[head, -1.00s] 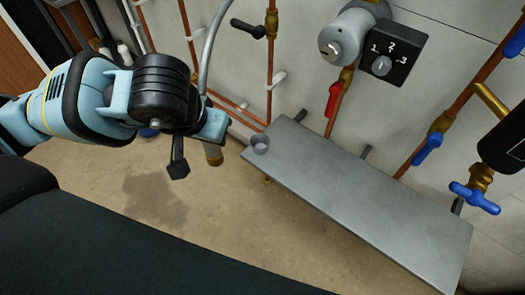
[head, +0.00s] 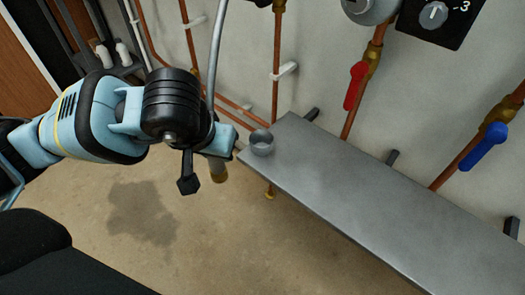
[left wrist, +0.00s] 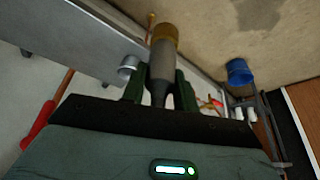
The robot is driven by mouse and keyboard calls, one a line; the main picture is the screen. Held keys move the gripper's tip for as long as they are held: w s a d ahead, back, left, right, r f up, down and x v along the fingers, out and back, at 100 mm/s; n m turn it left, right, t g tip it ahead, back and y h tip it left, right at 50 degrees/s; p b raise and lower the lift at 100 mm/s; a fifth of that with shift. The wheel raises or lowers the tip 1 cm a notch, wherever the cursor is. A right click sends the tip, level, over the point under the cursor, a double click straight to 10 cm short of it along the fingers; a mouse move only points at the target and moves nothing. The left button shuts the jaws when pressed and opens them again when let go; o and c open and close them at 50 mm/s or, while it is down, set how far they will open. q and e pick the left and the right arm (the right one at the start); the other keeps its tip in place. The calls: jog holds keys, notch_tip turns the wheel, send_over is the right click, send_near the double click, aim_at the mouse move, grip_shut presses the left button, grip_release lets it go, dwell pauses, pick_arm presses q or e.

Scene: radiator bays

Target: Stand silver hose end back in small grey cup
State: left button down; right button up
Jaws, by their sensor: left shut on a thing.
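My left gripper (head: 217,143) is shut on the silver hose end (left wrist: 161,58), seen between its two dark green fingers in the left wrist view. The hose end is a grey sleeve with a brass tip; in the head view the tip (head: 218,173) hangs below the gripper, pointing down. The grey hose (head: 214,50) runs up from the gripper. The small grey cup (head: 262,144) stands upright on the near left corner of the metal shelf, just right of the gripper and apart from the hose end. It also shows in the left wrist view (left wrist: 127,66). My right gripper is not in view.
The grey metal shelf (head: 350,200) is otherwise bare. Copper pipes with a red lever (head: 355,86) and a blue lever (head: 484,148) run along the wall behind. A blue bucket (left wrist: 240,72) stands on the floor. A dark wet patch (head: 142,212) marks the floor.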

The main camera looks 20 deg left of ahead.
pick_arm(q)
jog(key=shift+r, duration=0.1)
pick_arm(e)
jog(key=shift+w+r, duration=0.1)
